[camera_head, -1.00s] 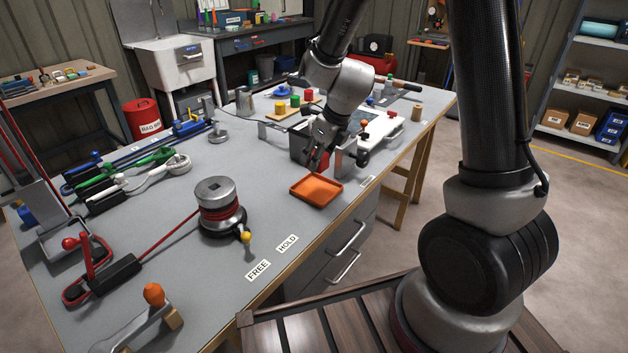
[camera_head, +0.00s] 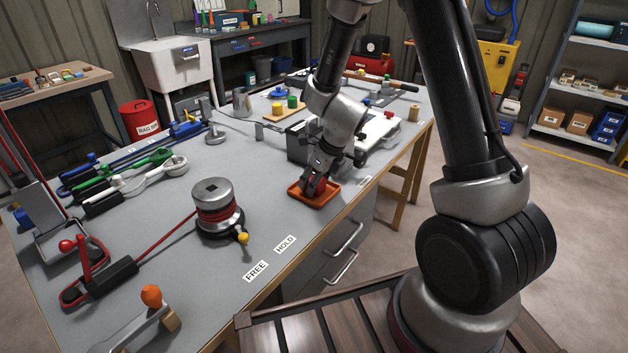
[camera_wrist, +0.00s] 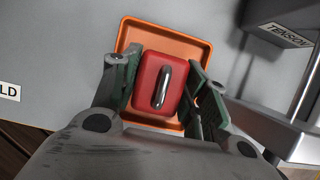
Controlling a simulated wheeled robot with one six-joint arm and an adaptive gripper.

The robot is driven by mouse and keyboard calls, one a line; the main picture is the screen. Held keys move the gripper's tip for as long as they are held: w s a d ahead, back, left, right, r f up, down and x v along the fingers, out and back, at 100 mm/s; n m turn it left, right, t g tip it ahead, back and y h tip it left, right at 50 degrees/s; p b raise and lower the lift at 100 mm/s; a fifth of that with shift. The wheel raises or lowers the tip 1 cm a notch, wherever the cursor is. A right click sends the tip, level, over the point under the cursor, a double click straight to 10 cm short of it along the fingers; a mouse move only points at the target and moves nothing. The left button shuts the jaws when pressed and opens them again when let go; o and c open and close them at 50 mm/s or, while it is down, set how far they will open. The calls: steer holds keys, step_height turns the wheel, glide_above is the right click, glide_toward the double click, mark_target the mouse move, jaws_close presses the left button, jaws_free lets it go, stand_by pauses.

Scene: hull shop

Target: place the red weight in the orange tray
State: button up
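The red weight (camera_wrist: 160,85), a rounded block with a metal handle on top, sits between the two fingers of my gripper (camera_wrist: 166,75) in the wrist view. In the head view my gripper (camera_head: 314,186) is down at the orange tray (camera_head: 327,203), with some red of the weight showing. I cannot tell whether the weight touches the tray floor.
A winch drum (camera_head: 213,207) stands to the left, with FREE and HOLD labels near the bench edge. The bench (camera_head: 268,200) is clear between drum and tray.

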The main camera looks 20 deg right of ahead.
steer(key=shift+o, duration=1.1)
steer(key=s+d+r+n, duration=0.4)
steer(key=s+r+n, duration=0.25)
steer(key=r, duration=0.45)
steer(key=s+d+r+n, duration=0.4)
steer(key=s+r+n, duration=0.25)
steer(key=r, duration=0.45)
steer(key=s+d+r+n+h, duration=0.1)
steer(key=s+d+r+n, duration=0.1)
steer(key=s+n, duration=0.4)
steer(key=s+d+r+n+h, duration=0.1)
steer(key=s+d+r+n, duration=0.2)
steer(key=s+d+n, duration=0.2)
steer(key=s+n, duration=0.2)
steer(key=n, duration=0.2)
steer(key=shift+s+r+n+h, duration=0.3)
steer(key=shift+r+n+h, duration=0.05)
steer(key=shift+n+h, duration=0.05)
steer(key=shift+a, duration=0.15)
